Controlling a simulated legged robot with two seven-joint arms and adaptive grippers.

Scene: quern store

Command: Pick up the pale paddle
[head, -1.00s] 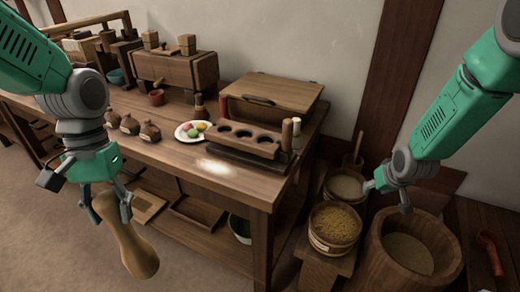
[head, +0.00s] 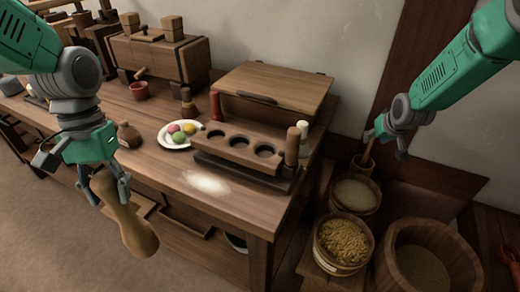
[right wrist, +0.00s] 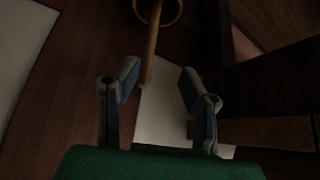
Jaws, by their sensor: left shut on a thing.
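A light wooden handle, which looks like the pale paddle (head: 368,150), stands tilted in a small wooden pot (head: 362,167) on the floor side beyond the table's right end. In the right wrist view the handle (right wrist: 151,45) rises from the round pot rim (right wrist: 178,12) towards the space between my fingertips. My right gripper (head: 388,143) is open and empty, close to the handle; I cannot tell if it touches. It also shows in the right wrist view (right wrist: 160,82). My left gripper (head: 104,188) is shut on a tan wooden club-shaped thing (head: 134,230), held in front of the table.
The wooden table (head: 165,180) carries a block with round holes (head: 238,148), a plate of coloured balls (head: 165,142) and a lidded box (head: 275,88). Tubs of grain (head: 342,240) and a large wooden tub (head: 462,265) stand below the right gripper. A wall is behind.

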